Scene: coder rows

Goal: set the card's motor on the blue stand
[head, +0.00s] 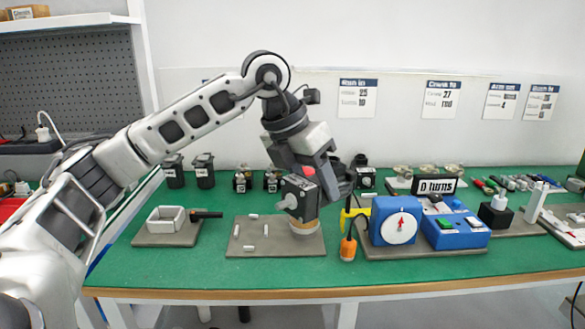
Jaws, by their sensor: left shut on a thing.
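My left gripper (334,178) is shut on a dark, boxy motor (299,194) with a light shaft pointing left. It holds the motor over the grey mat at the table's middle, just above a round tan-edged disc (306,227); I cannot tell if they touch. A blue stand with a white dial and red pointer (397,222) is to the right, on another grey mat. A blue box with a green and a dark block (455,232) sits beside it. Paper cards (357,98) hang on the back wall, their text mostly too small to read. My right gripper is not in view.
Small dark motors (241,183) and black containers (174,171) stand along the back. A white tray (166,219) is at left. Small white pegs lie on the middle mat (275,245). The front green edge is clear.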

